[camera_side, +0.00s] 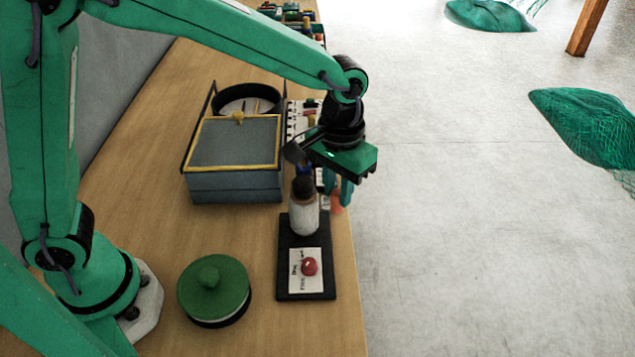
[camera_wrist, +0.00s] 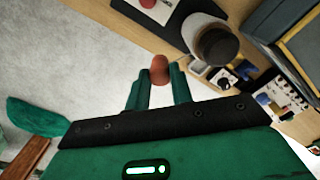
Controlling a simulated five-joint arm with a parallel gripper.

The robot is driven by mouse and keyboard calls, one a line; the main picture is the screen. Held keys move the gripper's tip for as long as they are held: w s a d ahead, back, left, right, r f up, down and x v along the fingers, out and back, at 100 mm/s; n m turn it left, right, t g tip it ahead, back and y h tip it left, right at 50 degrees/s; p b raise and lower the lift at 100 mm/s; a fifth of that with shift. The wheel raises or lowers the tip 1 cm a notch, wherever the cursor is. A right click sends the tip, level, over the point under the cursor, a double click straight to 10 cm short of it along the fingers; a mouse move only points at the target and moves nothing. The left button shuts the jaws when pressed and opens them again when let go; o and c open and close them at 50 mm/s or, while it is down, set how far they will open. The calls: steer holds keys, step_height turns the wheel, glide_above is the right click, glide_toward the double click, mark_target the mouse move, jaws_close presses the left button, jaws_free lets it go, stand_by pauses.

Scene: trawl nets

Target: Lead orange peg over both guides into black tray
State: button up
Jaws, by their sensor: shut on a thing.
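My gripper (camera_side: 341,193) hangs at the table's right edge in the side view, its jaws shut on the orange peg (camera_side: 337,207). The wrist view shows the reddish-orange peg (camera_wrist: 159,69) between the two green fingertips (camera_wrist: 158,84). A flat black tray (camera_side: 290,236) lies on the table close to the left of and below my gripper. A white bottle with a dark cap (camera_side: 304,208) stands at its far end; a card with a red round piece (camera_side: 310,266) lies at its near end. I cannot make out the two guides for certain.
A grey-blue box with a yellow-edged lid (camera_side: 235,145) stands left of my gripper, a round black dish (camera_side: 247,97) behind it. A green lidded pot (camera_side: 214,290) is at the front. Small coloured items (camera_side: 304,117) lie behind my gripper. Open floor lies right of the table.

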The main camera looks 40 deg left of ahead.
mark_target(338, 192)
step_height(338, 192, up, 11)
steer(key=w+a+n, duration=0.4)
steer(key=a+n, duration=0.2)
steer(key=a, duration=0.7)
step_height(338, 192, down, 17)
steer(key=shift+d, duration=0.25)
steer(key=shift+w+a+f, duration=0.1)
steer(key=shift+w+a, duration=3.35)
steer(key=shift+w+a+f, duration=0.3)
steer(key=shift+w+f, duration=0.45)
steer(key=shift+w, duration=0.25)
steer(key=shift+w+a+f, duration=0.3)
steer(key=shift+w+f, duration=0.5)
steer(key=shift+w, duration=0.2)
steer(key=shift+w+a+f, duration=0.3)
steer(key=shift+w+f, duration=0.45)
steer(key=shift+w, duration=0.25)
